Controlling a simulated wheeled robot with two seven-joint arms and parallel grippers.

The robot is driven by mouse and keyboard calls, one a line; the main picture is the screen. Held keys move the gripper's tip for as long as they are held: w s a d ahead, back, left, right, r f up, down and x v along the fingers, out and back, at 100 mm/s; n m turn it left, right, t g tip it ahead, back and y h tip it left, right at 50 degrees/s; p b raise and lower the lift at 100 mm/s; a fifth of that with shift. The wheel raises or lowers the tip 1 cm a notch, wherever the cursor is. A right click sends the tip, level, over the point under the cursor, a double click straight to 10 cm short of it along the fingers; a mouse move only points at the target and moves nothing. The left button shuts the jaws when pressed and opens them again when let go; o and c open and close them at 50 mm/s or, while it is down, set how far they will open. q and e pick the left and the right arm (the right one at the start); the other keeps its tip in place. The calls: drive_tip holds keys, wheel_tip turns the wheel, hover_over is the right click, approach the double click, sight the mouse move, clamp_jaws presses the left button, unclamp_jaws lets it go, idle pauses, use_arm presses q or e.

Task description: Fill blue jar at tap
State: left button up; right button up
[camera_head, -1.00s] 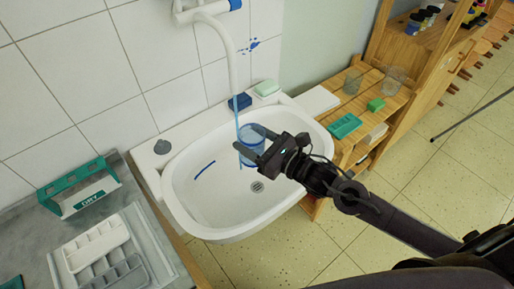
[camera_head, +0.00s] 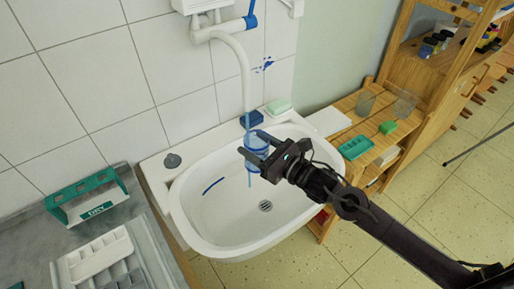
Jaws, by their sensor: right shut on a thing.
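The blue jar (camera_head: 257,143) is a see-through blue cup held over the sink. My right gripper (camera_head: 254,146) is shut on it, with a finger on each side. The white tap (camera_head: 246,72) curves down from the wall, and its blue handle (camera_head: 251,15) shows at the top. I cannot tell how much water is inside. The white sink (camera_head: 222,222) lies below. My left gripper is not in view.
A green DRY rack (camera_head: 88,199) and a grey-white tray (camera_head: 100,258) are on the left counter. A wooden shelf (camera_head: 372,152) with glasses stands right.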

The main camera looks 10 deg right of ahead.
drive_tip(key=shift+w, duration=0.1)
drive_tip(key=shift+w+f+b, duration=0.1)
drive_tip(key=shift+w+b, duration=0.45)
drive_tip(key=w+b, duration=0.4)
drive_tip(key=w, duration=0.2)
drive_tip(key=shift+a, duration=0.4)
idle(6.3)
